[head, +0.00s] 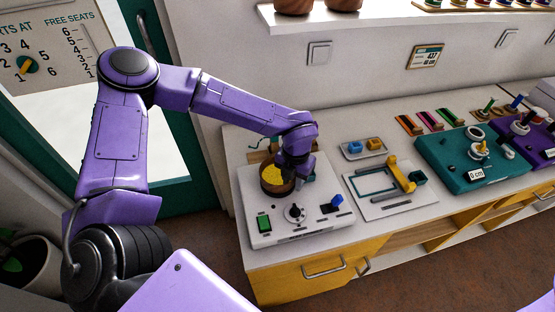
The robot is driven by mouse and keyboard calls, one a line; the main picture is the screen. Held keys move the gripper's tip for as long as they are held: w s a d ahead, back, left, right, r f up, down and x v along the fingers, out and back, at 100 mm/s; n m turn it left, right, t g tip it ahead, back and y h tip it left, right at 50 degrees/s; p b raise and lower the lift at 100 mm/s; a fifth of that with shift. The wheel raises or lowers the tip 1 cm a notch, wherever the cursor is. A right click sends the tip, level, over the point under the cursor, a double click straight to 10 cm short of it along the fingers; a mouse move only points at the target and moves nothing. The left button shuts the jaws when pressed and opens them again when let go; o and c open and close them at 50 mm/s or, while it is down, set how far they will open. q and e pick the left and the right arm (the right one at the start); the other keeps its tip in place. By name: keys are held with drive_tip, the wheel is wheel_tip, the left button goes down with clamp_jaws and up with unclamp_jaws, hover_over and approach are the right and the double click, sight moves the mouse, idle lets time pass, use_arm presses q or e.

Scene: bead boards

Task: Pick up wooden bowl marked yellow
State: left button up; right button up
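The wooden bowl marked yellow (272,187) shows a yellow inside and sits on the left part of a white board on the counter. My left gripper (299,173) points down at the bowl's right rim and overlaps it in the head view. Its fingers are dark and small, so I cannot tell whether they are open or shut, or whether they touch the rim. My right gripper is not in view.
The white board (263,242) carries a green switch, a dark knob and a blue block. To its right are a small tray (352,156), a board with a yellow clamp (394,174) and a teal board (435,164). A shelf (385,17) hangs above.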

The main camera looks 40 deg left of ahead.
use_arm(q)
clamp_jaws()
drive_tip(key=shift+w+f, duration=0.1)
drive_tip(key=shift+w, duration=0.05)
